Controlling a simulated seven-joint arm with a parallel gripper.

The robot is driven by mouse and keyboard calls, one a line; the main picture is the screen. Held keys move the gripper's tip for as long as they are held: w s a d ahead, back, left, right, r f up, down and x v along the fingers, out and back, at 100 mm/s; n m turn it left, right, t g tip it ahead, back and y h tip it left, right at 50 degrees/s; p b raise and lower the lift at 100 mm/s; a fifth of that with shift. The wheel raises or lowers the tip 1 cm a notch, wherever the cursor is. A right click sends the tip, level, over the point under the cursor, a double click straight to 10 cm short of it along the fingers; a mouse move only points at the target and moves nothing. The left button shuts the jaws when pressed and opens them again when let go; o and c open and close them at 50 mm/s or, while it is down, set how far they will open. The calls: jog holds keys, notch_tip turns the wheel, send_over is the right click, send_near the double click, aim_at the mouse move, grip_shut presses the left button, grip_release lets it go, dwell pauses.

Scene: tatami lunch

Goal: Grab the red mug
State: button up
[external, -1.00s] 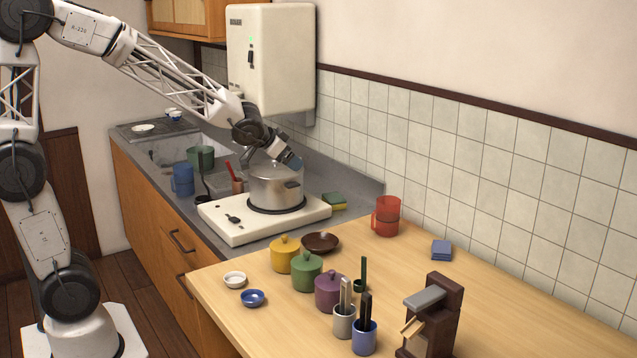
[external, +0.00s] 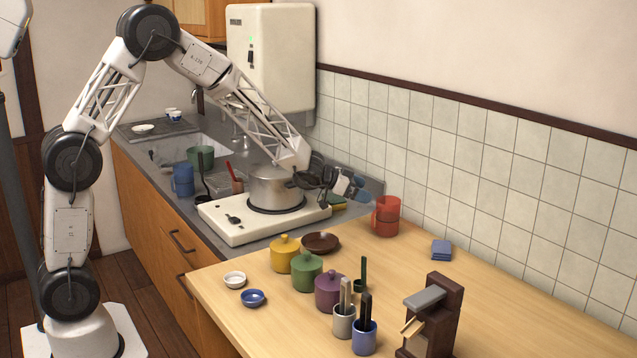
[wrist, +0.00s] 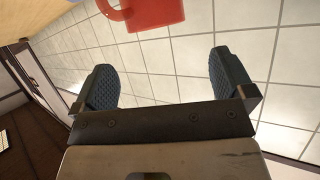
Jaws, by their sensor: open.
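The red mug (external: 387,222) stands at the back of the wooden table, near the tiled wall, with its handle toward the left. In the wrist view the red mug (wrist: 147,12) shows at the top edge, partly cut off, beyond the fingertips. My gripper (wrist: 162,78) is open there, its two blue textured pads wide apart with nothing between them.
A silver pot (external: 272,187) stands on the white stove (external: 228,229) beneath my forearm. A brown bowl (external: 320,242), yellow pot (external: 285,255), green pot (external: 306,272) and purple pot (external: 329,291) stand in front of the mug. Blue cloths (external: 441,249) lie to its right.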

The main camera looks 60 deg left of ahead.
aim_at(387, 201)
jog(key=shift+w+d+f+h, duration=0.4)
jog(key=shift+w+d+f, duration=0.1)
jog(key=shift+f, duration=0.2)
jog(key=shift+w, duration=0.1)
jog(key=shift+x, duration=1.2)
jog(key=shift+f, duration=0.1)
jog(key=shift+x, duration=2.55)
jog(key=shift+a+f, duration=0.1)
jog(key=shift+c, duration=0.5)
jog(key=c, duration=1)
